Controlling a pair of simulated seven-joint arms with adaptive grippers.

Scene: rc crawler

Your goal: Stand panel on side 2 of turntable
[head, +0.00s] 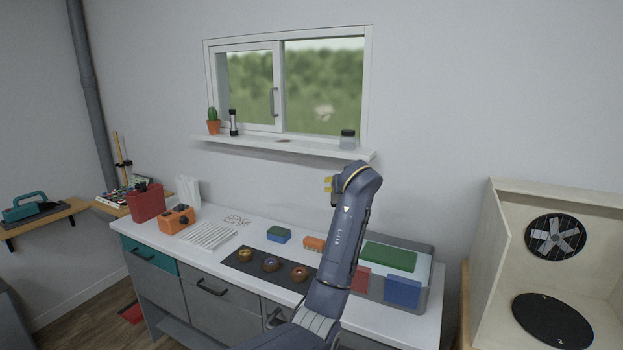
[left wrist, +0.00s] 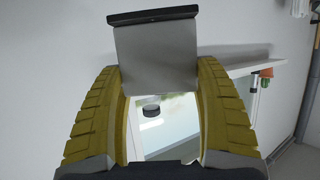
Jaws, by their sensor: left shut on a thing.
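My left gripper (head: 329,184) is raised above the right part of the counter, with its yellow fingertips just showing beside the wrist in the head view. In the left wrist view, its yellow-padded fingers are shut on a flat grey panel (left wrist: 157,62) with a dark strip along its far edge. The panel is not distinguishable in the head view. A black round disc (head: 553,321), seemingly the turntable, lies in the open wooden booth at the right, well away from the gripper. My right gripper is not in view.
The white counter (head: 385,318) holds a dark mat (head: 240,263) with several round pieces, and a grey tray with green (head: 388,256), red and blue (head: 402,290) pieces. A window shelf (head: 280,148) juts out behind the arm. The booth (head: 505,245) has side walls and a fan.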

